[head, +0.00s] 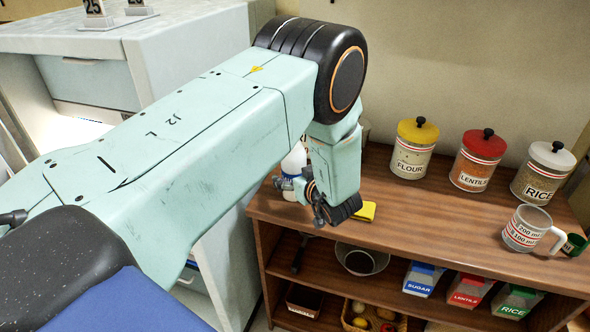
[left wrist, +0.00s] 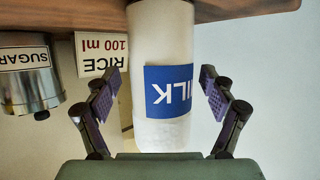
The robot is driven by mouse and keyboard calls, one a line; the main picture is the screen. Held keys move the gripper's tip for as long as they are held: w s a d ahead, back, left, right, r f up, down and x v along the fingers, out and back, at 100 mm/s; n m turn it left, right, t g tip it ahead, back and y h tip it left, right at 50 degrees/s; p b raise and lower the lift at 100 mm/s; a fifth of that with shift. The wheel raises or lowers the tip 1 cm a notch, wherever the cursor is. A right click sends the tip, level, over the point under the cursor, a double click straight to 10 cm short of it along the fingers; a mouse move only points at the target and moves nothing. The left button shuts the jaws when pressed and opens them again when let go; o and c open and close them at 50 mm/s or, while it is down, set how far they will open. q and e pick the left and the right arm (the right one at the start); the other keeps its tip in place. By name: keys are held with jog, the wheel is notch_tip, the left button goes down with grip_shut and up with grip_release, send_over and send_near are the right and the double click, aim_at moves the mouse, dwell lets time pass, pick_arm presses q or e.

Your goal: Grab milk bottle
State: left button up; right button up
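The milk bottle (left wrist: 162,110) is white with a blue label. It stands on the wooden shelf, which appears at the top of the upside-down left wrist view. In the head view, only part of the bottle (head: 293,162) shows, beside my left forearm. My left gripper (left wrist: 160,86) is open, with one finger on each side of the bottle and a visible gap on both sides. In the head view, the left gripper (head: 316,200) is low over the counter and partly covers the bottle. My right gripper is in neither view.
A yellow sponge-like block (head: 365,211) lies right of the gripper. Flour (head: 411,150), lentil (head: 476,162) and rice (head: 541,174) jars stand behind, with a measuring cup (head: 526,232) at right. A sugar container (left wrist: 28,75) and a rice label (left wrist: 101,55) are near the bottle.

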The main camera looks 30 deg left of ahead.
pick_arm(q)
jog(key=shift+a+f, duration=0.25)
jog(key=shift+a, duration=0.1)
jog(key=c, duration=0.5)
jog(key=shift+d+r, duration=0.2)
jog(key=shift+d, duration=0.05)
jog(key=c, duration=0.5)
jog(key=shift+w+a+f, duration=0.1)
jog(key=shift+a, duration=0.1)
jog(key=c, duration=0.6)
jog(key=shift+d+r, duration=0.15)
jog(key=shift+r, duration=0.05)
grip_shut()
